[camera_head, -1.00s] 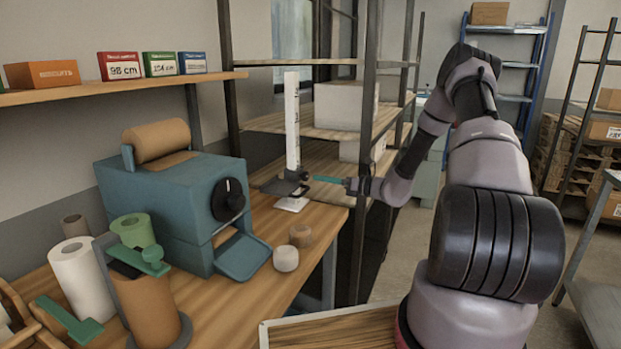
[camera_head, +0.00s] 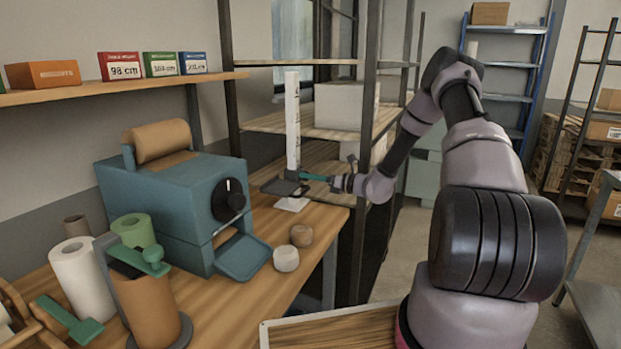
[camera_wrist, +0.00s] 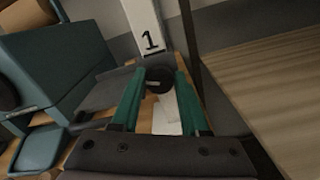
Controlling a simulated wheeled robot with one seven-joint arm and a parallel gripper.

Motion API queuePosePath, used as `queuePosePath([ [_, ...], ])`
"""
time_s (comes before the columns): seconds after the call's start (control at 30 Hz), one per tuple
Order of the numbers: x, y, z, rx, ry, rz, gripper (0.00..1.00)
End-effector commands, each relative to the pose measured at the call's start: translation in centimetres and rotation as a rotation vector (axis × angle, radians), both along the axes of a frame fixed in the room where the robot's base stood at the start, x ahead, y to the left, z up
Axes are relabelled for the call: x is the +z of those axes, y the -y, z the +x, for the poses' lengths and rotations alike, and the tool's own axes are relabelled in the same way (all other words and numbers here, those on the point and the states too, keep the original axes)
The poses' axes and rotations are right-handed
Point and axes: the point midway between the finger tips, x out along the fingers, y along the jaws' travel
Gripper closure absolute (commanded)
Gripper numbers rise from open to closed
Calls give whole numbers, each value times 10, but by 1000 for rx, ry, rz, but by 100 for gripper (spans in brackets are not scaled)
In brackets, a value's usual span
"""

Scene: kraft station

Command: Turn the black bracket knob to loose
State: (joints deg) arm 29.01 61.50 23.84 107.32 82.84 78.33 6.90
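The black bracket knob (camera_head: 291,175) sits on the bracket at the lower part of a white upright post (camera_head: 292,120) with a dark plate (camera_head: 280,187) beside it. In the wrist view the knob (camera_wrist: 158,78) shows between the tips of my two green fingers. My gripper (camera_head: 303,176) reaches it from the right, its fingers about level with the knob. In the wrist view my gripper (camera_wrist: 159,80) has its fingers apart, one on each side of the knob. Firm contact is not visible. I cannot read any marking on the knob.
A teal machine (camera_head: 175,195) with a black dial stands left of the post on the wooden bench. Two small round pieces (camera_head: 286,258) lie near the bench edge. A metal shelf rack (camera_head: 365,150) stands close behind and right of my gripper.

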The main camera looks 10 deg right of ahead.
Motion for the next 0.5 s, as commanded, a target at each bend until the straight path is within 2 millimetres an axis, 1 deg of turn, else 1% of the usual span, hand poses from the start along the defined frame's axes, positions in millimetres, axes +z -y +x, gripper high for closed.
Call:
queuePosePath([
  [0.27, 0, 0, 0, 0, 49, -37, 100],
  [0.5, 0, -1, -1, 1, 173, -125, 100],
])
